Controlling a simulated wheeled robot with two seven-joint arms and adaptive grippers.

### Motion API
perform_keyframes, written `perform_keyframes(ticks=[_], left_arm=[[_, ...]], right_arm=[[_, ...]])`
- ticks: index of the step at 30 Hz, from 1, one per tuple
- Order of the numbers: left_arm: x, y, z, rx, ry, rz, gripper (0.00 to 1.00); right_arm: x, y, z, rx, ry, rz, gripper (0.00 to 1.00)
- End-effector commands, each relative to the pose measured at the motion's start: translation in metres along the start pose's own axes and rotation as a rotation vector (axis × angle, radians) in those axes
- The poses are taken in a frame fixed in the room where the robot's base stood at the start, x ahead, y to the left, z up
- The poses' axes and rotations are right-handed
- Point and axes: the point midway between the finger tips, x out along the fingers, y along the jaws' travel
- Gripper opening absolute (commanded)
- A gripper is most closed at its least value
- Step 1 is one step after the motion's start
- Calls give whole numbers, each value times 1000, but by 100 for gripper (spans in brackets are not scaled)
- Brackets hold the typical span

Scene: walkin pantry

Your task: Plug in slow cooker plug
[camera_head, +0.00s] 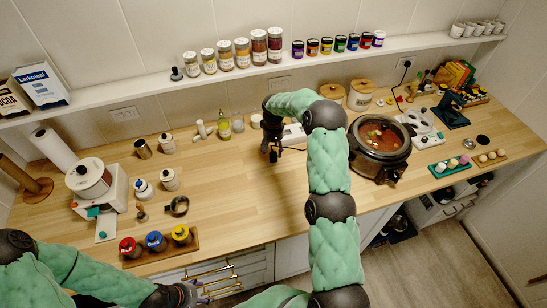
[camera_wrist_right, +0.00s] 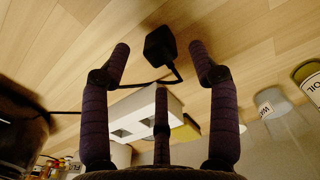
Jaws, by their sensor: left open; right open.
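The slow cooker (camera_head: 380,147), dark with a reddish stew inside, stands on the counter right of my right arm. A black plug (camera_wrist_right: 160,44) lies on the wooden counter in the right wrist view, with a black cable (camera_wrist_right: 138,84) running left from it. My right gripper (camera_head: 272,152) is low over the counter; in the right wrist view its open fingers (camera_wrist_right: 160,52) are on both sides of the plug, apart from it. A white block with square recesses (camera_wrist_right: 146,116) lies near the plug; possibly a power strip. My left gripper (camera_head: 190,292) is at the counter's front edge.
Wall outlets (camera_head: 124,114) (camera_head: 279,83) are on the back wall; another (camera_head: 405,64) has a black cord. Bottles in a wooden holder (camera_head: 189,249) stand at front left. The middle counter (camera_head: 235,185) is clear.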

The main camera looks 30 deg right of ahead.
Motion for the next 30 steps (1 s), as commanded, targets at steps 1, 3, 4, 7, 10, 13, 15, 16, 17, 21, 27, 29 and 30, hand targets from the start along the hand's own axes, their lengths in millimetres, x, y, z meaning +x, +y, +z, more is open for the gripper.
perform_keyframes(ticks=[1, 3, 4, 7, 10, 13, 15, 16, 17, 21, 27, 29, 30], left_arm=[[-1, 0, 0, 0, 0, 0, 63], [-2, 1, 0, 0, 0, 0, 63], [-2, 1, 0, 0, 0, 0, 63], [-3, 1, 0, 0, 0, 0, 63], [-3, 1, 0, 0, 0, 0, 63], [-3, 1, 0, 0, 0, 0, 63], [-3, 1, 0, 0, 0, 0, 63], [-3, 1, 0, 0, 0, 0, 63], [-3, 1, 0, 0, 0, 0, 63], [-3, 1, 0, 0, 0, 0, 63], [-3, 1, 0, 0, 0, 0, 63], [-3, 1, 0, 0, 0, 0, 63], [-3, 1, 0, 0, 0, 0, 63]], right_arm=[[7, 0, 0, 0, -2, 0, 61], [15, 0, -2, 0, -2, 0, 61], [19, 1, -2, 0, -2, 0, 61], [30, 1, -2, 0, -1, 1, 61], [34, 1, -2, 1, 1, 1, 61], [34, 1, -2, 1, 2, 1, 61], [34, 1, -2, 1, 1, 1, 61], [34, 1, -2, 1, 1, 1, 61], [34, 1, -2, 1, 1, 1, 58], [34, 1, -2, 1, 1, 1, 18], [34, 1, -2, 1, 1, 1, 0], [34, 1, -2, 1, 1, 1, 0], [34, 1, -2, 1, 1, 1, 0]])
